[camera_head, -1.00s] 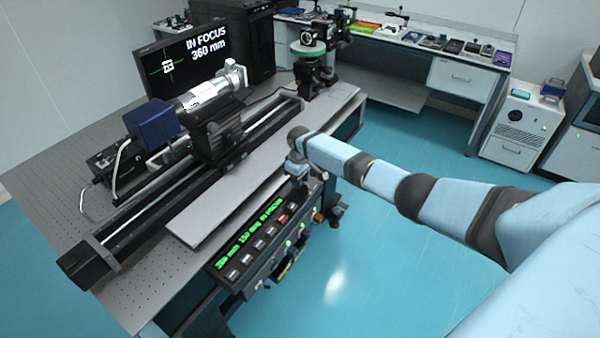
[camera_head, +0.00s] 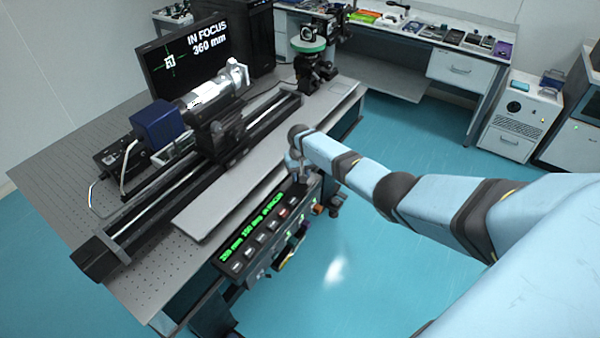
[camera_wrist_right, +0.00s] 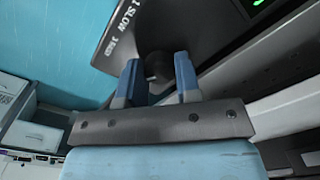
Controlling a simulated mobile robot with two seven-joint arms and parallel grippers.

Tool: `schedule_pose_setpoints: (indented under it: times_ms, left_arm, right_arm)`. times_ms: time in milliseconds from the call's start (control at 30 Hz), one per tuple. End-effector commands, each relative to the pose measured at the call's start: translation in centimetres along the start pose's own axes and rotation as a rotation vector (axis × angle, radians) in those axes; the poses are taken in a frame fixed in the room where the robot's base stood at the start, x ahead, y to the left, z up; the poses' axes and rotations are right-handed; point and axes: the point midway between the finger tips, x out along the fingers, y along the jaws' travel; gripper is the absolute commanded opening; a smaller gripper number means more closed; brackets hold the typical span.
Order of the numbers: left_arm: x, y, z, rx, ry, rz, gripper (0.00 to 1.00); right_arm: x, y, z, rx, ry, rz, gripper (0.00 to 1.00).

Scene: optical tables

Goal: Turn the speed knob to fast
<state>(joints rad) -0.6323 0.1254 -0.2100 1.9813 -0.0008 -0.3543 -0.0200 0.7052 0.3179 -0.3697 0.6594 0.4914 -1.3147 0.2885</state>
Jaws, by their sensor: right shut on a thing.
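The speed knob (camera_wrist_right: 154,66) is a dark round knob on the black control panel (camera_wrist_right: 115,45) in the right wrist view. A label beside it reads SLOW; another label is too small to read surely. My right gripper (camera_wrist_right: 158,75) has its two blue fingers on either side of the knob and is shut on it. In the head view the gripper (camera_head: 295,170) is over the far end of the panel (camera_head: 226,268), where my arm hides the knob. The panel has a green text display and a row of buttons. My left gripper is not in view.
The optical table (camera_head: 150,290) carries a long rail (camera_head: 150,200) with a camera-like device (camera_head: 205,92). A monitor (camera_head: 185,55) reads IN FOCUS, 360 mm. Side benches and cabinets stand behind. The floor right of the table is clear.

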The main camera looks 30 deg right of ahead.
Motion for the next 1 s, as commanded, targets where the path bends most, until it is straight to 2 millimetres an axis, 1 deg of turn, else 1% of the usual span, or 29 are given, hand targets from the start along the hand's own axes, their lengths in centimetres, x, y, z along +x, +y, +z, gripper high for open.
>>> schedule_pose_setpoints:
  times_ms: [500,533,567,600,633,867,1000]
  left_arm:
    - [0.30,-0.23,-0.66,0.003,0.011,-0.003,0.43]
    - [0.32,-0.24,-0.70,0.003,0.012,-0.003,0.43]
    - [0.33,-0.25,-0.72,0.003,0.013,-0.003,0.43]
    - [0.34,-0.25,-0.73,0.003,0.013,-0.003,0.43]
    - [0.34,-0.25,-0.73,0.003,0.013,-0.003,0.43]
    - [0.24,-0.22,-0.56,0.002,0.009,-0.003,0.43]
    - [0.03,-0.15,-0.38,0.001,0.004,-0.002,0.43]
  right_arm:
    - [-0.05,-0.01,-0.05,0.017,0.001,0.000,0.08]
    - [-0.05,0.00,-0.05,0.017,0.001,0.000,0.38]
    - [-0.05,0.00,-0.05,0.017,0.001,0.000,0.45]
    - [-0.05,-0.01,-0.05,0.017,0.001,0.000,0.54]
    - [-0.05,0.00,-0.05,0.017,0.001,0.000,0.57]
    - [-0.06,0.00,-0.04,0.016,0.001,0.000,0.57]
    - [-0.82,0.00,-0.08,0.015,0.002,-0.001,0.57]
